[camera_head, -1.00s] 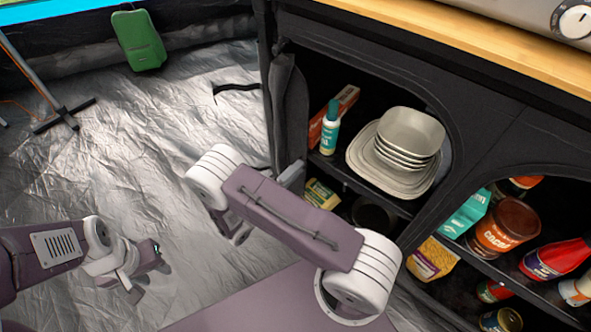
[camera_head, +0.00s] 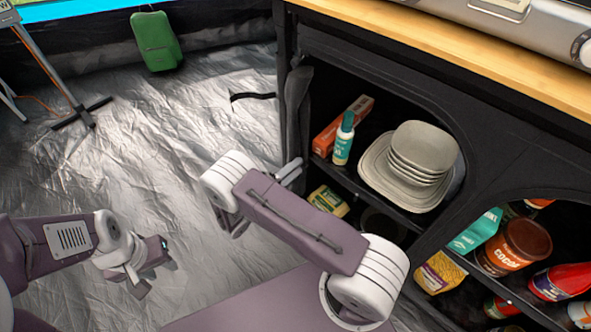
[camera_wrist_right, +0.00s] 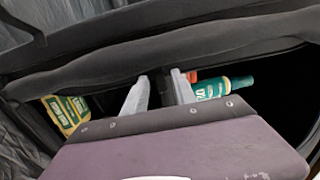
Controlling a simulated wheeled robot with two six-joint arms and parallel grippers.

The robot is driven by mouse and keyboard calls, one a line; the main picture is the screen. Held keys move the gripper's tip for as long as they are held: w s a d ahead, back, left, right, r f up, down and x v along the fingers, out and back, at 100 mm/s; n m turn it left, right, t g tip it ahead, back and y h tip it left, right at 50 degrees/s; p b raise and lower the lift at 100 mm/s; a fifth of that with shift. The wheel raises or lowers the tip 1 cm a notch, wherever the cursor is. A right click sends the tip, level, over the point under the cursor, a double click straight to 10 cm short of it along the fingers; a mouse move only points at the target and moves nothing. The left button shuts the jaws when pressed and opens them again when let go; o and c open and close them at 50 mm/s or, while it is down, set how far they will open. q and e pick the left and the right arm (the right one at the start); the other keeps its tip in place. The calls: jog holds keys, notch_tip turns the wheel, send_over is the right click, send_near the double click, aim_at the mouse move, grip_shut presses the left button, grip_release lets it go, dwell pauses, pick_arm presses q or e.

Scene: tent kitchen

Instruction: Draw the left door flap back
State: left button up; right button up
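The left door flap (camera_head: 298,108) is a narrow bunch of dark fabric hanging at the left edge of the left cupboard opening. In the right wrist view it appears to be the dark fabric roll (camera_wrist_right: 110,72) running across the picture. My right gripper (camera_head: 293,169) is by the flap's lower part. In the wrist view its two pale fingertips (camera_wrist_right: 160,75) are a little apart, at the fabric's edge; I cannot tell whether they touch it. My left gripper (camera_head: 148,272) is low over the floor at the left, away from the cupboard; its finger gap is unclear.
The left opening holds stacked plates (camera_head: 415,160), a teal bottle (camera_head: 343,142), an orange box (camera_head: 345,122) and a yellow-green packet (camera_head: 328,200). The right opening holds a cocoa tin (camera_head: 515,247) and other food.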

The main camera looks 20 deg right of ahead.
jog(key=p+v, duration=0.3)
jog(key=v, duration=0.6)
jog(key=shift+p, duration=0.4)
jog(key=shift+d, duration=0.1)
